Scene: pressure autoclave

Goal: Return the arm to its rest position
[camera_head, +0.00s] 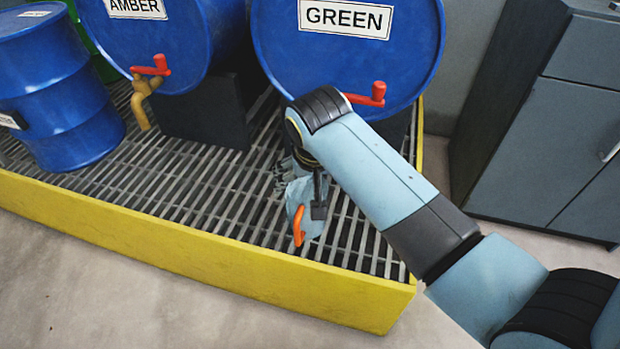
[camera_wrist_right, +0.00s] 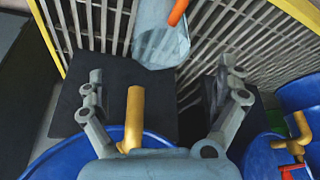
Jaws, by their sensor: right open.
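My right arm reaches in from the right in the head view, and its wrist hangs down in front of the GREEN drum (camera_head: 345,55). My right gripper (camera_head: 300,190) is partly hidden by my arm there. In the right wrist view the gripper (camera_wrist_right: 163,75) is open, its two fingers wide apart. A yellow tap spout (camera_wrist_right: 135,115) shows between the finger bases; I cannot tell whether it touches them. A pale blue jug (camera_head: 312,205) with an orange handle (camera_head: 298,226) stands on the grating, beyond the fingertips in the wrist view (camera_wrist_right: 160,45). My left gripper is not in view.
The AMBER drum (camera_head: 155,45) has a red tap lever (camera_head: 158,66). An upright blue drum (camera_head: 55,90) stands at the left. The grating has a raised yellow edge (camera_head: 190,255). A grey cabinet (camera_head: 545,140) stands right. Bare floor (camera_head: 90,290) lies in front.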

